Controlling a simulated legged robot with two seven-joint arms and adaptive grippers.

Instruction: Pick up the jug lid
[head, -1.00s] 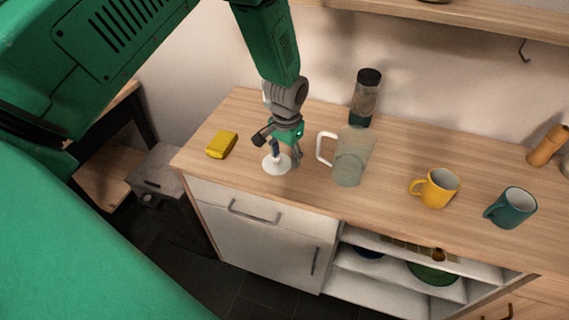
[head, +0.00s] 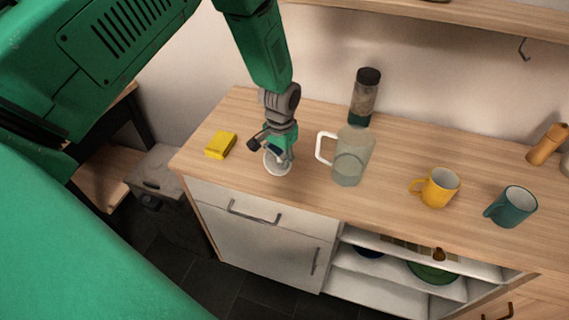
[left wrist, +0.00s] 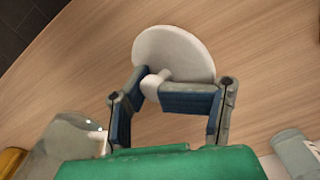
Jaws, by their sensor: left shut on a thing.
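The jug lid is a white round disc (head: 272,167) with a small knob, near the front edge of the wooden counter in the head view. In the left wrist view the lid (left wrist: 180,48) faces me at a slant, its knob between my fingers. My left gripper (left wrist: 152,86) is shut on this knob; in the head view the gripper (head: 276,152) hides part of the lid. I cannot tell whether the lid touches the counter. The translucent jug (head: 350,165) with a white handle stands upright just right of the lid, apart from it. My right gripper is not in view.
A yellow sponge-like block (head: 220,145) lies left of the lid. A dark-capped jar (head: 365,95) stands behind the jug. A yellow mug (head: 440,187) and a teal mug (head: 512,207) stand further right. The counter (head: 240,115) is clear behind the block.

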